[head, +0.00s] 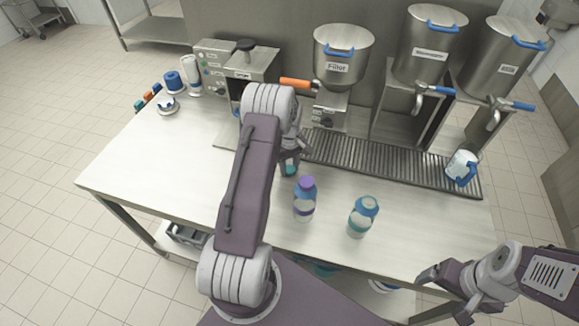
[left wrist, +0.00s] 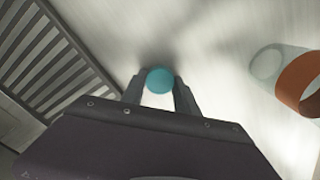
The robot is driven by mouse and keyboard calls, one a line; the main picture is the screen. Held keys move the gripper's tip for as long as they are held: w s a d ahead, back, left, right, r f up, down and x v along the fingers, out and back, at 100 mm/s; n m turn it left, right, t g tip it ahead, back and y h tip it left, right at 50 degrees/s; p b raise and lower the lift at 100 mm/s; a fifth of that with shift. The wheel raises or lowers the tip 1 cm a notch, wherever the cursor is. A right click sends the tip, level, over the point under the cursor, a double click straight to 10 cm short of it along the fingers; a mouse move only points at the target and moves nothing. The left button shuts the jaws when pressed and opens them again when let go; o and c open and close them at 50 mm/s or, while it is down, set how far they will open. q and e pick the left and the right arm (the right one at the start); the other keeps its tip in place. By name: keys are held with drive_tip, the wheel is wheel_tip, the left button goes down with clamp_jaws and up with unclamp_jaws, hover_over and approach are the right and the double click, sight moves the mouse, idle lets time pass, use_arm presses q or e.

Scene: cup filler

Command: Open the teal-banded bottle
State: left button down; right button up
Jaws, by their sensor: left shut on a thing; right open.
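The teal-banded bottle (head: 359,222) stands upright on the steel counter, right of a purple-banded bottle (head: 304,206). Its shoulder is blue and its top looks teal with a pale centre; I cannot tell whether the mouth is covered. My left gripper (head: 289,168) is apart from it, to the upper left, beyond the purple-banded bottle. It is shut on a small round teal thing that looks like a cap, also seen between the fingers in the left wrist view (left wrist: 160,80). My right gripper (head: 445,290) is open and empty at the front right.
A slatted drip grate (head: 390,160) runs along the back, under large steel dispensers (head: 430,45). A white cup with blue (head: 461,167) sits at its right end. An orange-ringed thing (left wrist: 298,85) shows in the left wrist view.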

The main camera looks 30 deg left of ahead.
sight(289, 169)
use_arm(q)
drive_tip(key=shift+f, duration=0.2)
drive_tip(key=c, duration=0.9)
unclamp_jaws()
wheel_tip(289, 169, up, 12)
drive_tip(key=shift+r+b, duration=0.25)
drive_tip(key=shift+b, duration=0.15)
